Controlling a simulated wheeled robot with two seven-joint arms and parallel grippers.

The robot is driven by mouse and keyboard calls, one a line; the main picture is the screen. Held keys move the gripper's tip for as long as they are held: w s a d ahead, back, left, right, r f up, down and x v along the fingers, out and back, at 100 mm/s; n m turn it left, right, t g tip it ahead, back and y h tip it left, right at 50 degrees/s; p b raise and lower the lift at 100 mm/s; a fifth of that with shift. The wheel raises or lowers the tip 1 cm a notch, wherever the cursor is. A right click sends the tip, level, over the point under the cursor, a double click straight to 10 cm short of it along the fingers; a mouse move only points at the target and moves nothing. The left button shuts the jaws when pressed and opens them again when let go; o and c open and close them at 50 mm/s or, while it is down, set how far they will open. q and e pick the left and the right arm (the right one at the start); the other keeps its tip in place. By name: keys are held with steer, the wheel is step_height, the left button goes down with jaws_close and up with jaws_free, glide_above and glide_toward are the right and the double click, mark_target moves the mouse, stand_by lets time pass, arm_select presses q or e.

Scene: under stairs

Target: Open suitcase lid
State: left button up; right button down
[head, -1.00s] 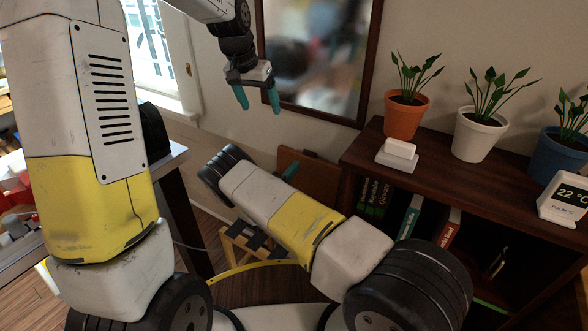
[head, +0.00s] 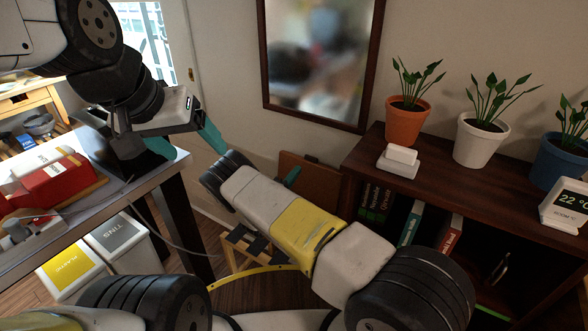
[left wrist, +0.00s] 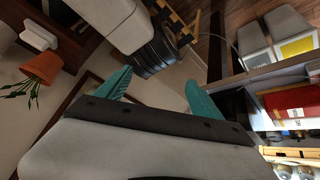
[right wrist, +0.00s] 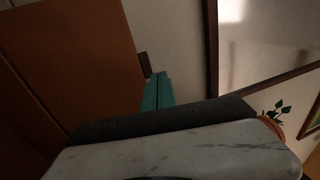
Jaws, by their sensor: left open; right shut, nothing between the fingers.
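A brown panel (head: 318,172) stands by the wall behind my right arm in the head view, partly hidden. It could be the suitcase or its lid, but I cannot tell. Large brown surfaces (right wrist: 85,60) fill the left of the right wrist view. My right gripper (head: 292,176) is mostly hidden behind its arm, beside the brown panel; its teal fingers (right wrist: 158,86) are shut together and empty. My left gripper (head: 188,142) is open and empty, near the grey table's corner. Its spread fingers (left wrist: 155,82) point towards my right arm in the left wrist view.
A dark wooden shelf (head: 455,185) at the right bears potted plants and a thermometer display (head: 567,204). A grey table (head: 85,210) at the left holds a red box (head: 62,180). Two bins (head: 122,240) stand under it. A framed mirror (head: 318,60) hangs behind.

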steer(key=shift+f+v, duration=0.15)
steer(key=shift+v, duration=0.65)
steer(key=shift+f+v, duration=0.15)
steer(key=shift+v, duration=0.65)
